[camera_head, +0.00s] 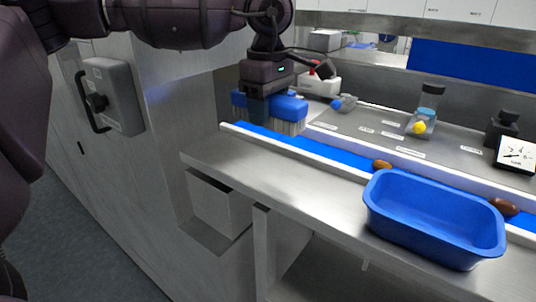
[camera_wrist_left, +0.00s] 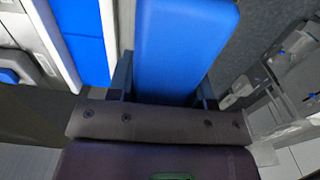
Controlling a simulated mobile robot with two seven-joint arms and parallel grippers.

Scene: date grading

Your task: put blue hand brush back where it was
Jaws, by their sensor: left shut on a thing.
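The blue hand brush (camera_head: 290,107) is in my left gripper (camera_head: 262,97), which is shut on its blue body. Its pale bristles point down, and it hangs over the left end of the blue conveyor belt (camera_head: 273,135). I cannot tell whether the bristles touch the belt or its rail. In the left wrist view, the brush's blue body (camera_wrist_left: 185,45) lies between the gripper's two fingers (camera_wrist_left: 164,88). My right gripper is not in view.
A blue tub (camera_head: 435,248) stands on the steel counter (camera_head: 290,184) at right. Brown dates (camera_head: 382,165) lie on the belt. The counter's left part is clear.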

